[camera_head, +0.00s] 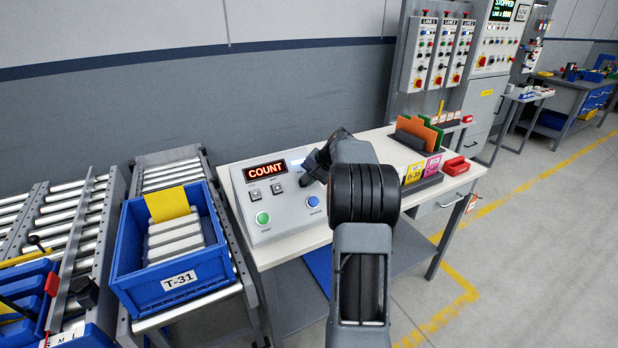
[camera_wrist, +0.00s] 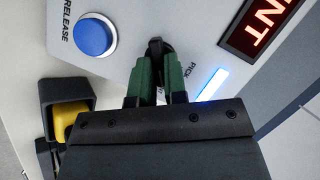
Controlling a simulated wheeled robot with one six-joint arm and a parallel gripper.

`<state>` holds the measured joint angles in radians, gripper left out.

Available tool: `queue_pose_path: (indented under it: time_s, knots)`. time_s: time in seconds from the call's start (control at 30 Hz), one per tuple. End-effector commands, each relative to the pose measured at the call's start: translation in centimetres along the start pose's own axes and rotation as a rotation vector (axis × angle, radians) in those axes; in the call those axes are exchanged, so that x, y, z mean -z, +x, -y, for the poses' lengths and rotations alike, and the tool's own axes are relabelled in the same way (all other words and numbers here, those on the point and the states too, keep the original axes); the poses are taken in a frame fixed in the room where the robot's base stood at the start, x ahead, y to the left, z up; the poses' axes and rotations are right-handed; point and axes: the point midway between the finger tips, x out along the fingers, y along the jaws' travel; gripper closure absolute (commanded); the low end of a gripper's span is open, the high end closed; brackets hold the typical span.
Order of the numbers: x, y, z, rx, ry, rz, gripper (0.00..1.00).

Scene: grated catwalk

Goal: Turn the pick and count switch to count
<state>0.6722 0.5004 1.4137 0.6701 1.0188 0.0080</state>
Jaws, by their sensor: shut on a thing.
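The control box (camera_head: 282,218) stands on the white bench, and its red display (camera_head: 265,171) reads COUNT. My gripper (camera_head: 312,172) reaches over the box's upper right part and hides the switch in the head view. In the wrist view, my gripper's green fingers (camera_wrist: 157,75) are shut on the black switch knob (camera_wrist: 156,46), next to the label PICK. Only the knob's end shows between the fingers, so its exact angle is hard to tell. Part of the display (camera_wrist: 262,22) also shows there, beside a lit white-blue strip (camera_wrist: 212,85).
A blue button (camera_wrist: 95,36) marked RELEASE is close to my fingers. A green button (camera_head: 262,218) and two small grey keys are on the box's left. A blue T-31 tote (camera_head: 178,284) stands left of the bench. A card holder (camera_head: 420,185) is to the right.

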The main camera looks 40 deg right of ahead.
Motion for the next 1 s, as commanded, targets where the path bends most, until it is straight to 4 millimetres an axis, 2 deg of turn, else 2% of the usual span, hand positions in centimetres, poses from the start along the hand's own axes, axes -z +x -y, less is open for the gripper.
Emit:
queue_pose_path:
  time_s: [0.3,0.77,0.8,1.0]
  knots:
    - [-0.03,0.11,-0.18,0.029,0.073,0.001,1.0]
    - [-0.03,0.13,-0.22,0.032,0.084,0.001,1.0]
    - [-0.03,0.13,-0.22,0.032,0.084,0.001,0.84]
    - [-0.04,0.11,-0.17,0.033,0.082,0.001,0.65]
